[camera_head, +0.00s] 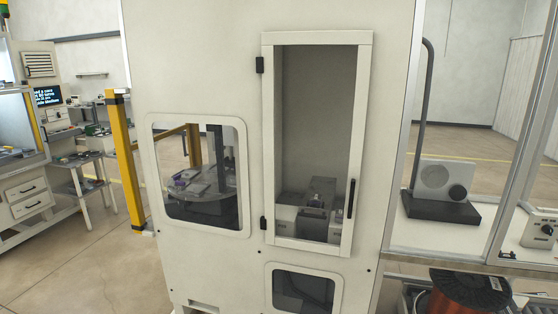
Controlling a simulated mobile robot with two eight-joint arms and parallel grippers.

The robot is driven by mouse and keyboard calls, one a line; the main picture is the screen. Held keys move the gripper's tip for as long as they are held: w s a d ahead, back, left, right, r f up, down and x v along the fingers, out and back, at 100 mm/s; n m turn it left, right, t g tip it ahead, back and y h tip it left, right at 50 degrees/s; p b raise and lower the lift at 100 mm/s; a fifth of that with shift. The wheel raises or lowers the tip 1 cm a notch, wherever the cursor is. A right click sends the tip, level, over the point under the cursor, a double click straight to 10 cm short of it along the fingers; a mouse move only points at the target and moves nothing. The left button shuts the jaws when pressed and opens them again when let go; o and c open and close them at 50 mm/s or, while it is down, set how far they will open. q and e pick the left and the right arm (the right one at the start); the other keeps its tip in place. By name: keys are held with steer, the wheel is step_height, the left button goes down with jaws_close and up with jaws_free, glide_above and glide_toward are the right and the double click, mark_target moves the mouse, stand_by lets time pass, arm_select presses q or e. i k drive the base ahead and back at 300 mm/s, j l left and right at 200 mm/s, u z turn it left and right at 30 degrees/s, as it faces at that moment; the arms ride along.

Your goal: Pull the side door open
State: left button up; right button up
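The side door (364,108) is a tall narrow glass panel in a cream frame, set in the cream machine cabinet (205,70). It looks shut against the cabinet. Two black hinges (260,65) are on its left edge. A black vertical handle (350,198) is on its right side, in the lower half. Grey equipment (315,212) shows through the lower glass. Neither of my grippers shows in the head view.
A rounded window (198,172) is left of the door and a smaller one (303,291) below it. A yellow post (124,160) stands left of the cabinet. A copper wire spool (470,292) is at the lower right. Open floor (85,262) lies at the lower left.

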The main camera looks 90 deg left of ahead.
mark_target(265, 65)
steer(key=u, duration=2.95)
